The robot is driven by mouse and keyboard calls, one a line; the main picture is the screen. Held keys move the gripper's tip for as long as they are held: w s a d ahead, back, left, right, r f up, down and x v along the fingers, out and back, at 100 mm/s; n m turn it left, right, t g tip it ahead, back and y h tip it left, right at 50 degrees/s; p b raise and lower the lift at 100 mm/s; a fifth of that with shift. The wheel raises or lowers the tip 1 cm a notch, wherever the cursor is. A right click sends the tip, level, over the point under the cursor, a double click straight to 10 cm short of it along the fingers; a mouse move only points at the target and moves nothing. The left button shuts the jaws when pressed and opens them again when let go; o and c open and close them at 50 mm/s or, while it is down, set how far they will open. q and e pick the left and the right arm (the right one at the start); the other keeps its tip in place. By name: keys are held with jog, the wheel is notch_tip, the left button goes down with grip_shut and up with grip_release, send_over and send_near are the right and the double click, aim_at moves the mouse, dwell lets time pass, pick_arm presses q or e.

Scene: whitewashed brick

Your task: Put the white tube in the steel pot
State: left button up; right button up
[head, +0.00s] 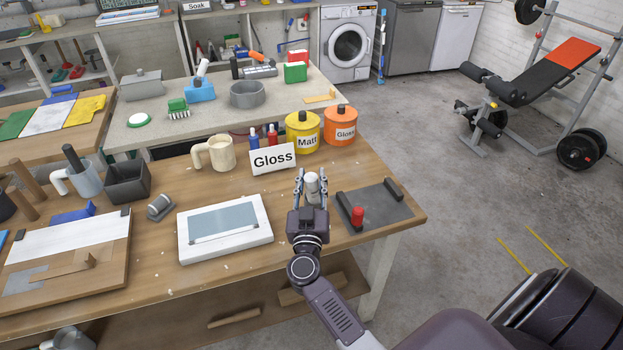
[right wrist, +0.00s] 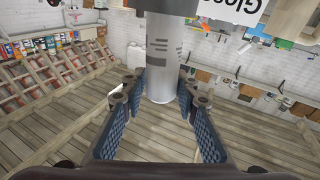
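The white tube (head: 312,187) stands upright on the wooden bench, near the Gloss card. In the right wrist view the tube (right wrist: 161,50) shows a pale body with grey print, between my fingers. My right gripper (head: 312,182) is open around it, with a finger on each side and a small gap beside the tube in the head view. A round grey open vessel, which looks like the steel pot (head: 247,101), stands on the pale table behind the bench. My left gripper is not in view.
A white Gloss card (head: 273,158), a yellow Matt tin (head: 302,140) and an orange Gloss tin (head: 341,132) stand behind the tube.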

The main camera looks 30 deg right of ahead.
jog(key=shift+o, duration=1.3)
jog(key=shift+s+f, duration=0.1)
jog(key=shift+s+a+f, duration=0.1)
jog(key=shift+s+a, duration=0.2)
jog(key=v, duration=1.1)
